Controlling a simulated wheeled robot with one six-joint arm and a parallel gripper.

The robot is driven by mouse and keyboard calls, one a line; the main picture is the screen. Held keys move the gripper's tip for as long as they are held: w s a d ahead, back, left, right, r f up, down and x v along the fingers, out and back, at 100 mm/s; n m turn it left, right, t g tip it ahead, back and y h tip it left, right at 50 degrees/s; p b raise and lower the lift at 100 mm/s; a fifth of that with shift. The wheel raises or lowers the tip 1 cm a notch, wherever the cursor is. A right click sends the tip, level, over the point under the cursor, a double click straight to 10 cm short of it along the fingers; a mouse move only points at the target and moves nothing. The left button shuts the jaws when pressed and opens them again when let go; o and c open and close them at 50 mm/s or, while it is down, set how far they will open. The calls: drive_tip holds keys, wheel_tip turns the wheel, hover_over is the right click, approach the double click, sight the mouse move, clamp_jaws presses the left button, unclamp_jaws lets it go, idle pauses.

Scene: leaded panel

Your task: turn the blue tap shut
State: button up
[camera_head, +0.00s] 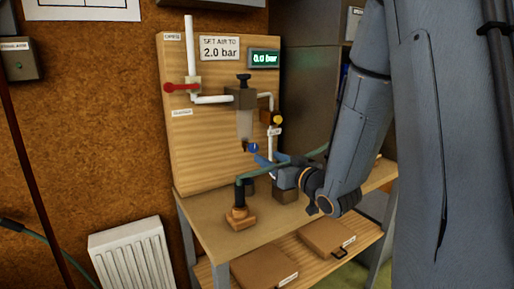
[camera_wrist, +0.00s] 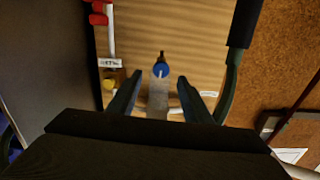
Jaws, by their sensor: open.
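The blue tap (camera_head: 253,148) is a small round blue knob with a dark tip, just below the clear bowl (camera_head: 244,126) on the wooden panel. In the wrist view, where the scene appears upside down, the blue tap (camera_wrist: 161,70) lies between and slightly beyond my fingertips. My gripper (camera_head: 262,157) is open and close to the panel at the tap. In the wrist view my gripper (camera_wrist: 160,80) has one finger on each side, with gaps to the tap. I cannot tell the remaining depth, or whether the tap is open or shut.
A yellow knob (camera_head: 278,120) sits right of the tap, and a red lever (camera_head: 181,87) at upper left. The display (camera_head: 264,58) reads 0.0 bar. A dark hose with a green length rises from the bench (camera_head: 205,222) near my gripper. A radiator (camera_head: 131,258) stands at left.

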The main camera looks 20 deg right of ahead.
sight(255, 148)
drive_tip(key=x, duration=0.2)
drive_tip(key=p+x, duration=0.1)
drive_tip(key=x, duration=0.2)
drive_tip(key=r+p+x, duration=0.1)
drive_tip(key=x, duration=0.1)
drive_tip(key=shift+w+a, duration=0.2)
drive_tip(key=shift+w, duration=0.1)
drive_tip(key=c, duration=1)
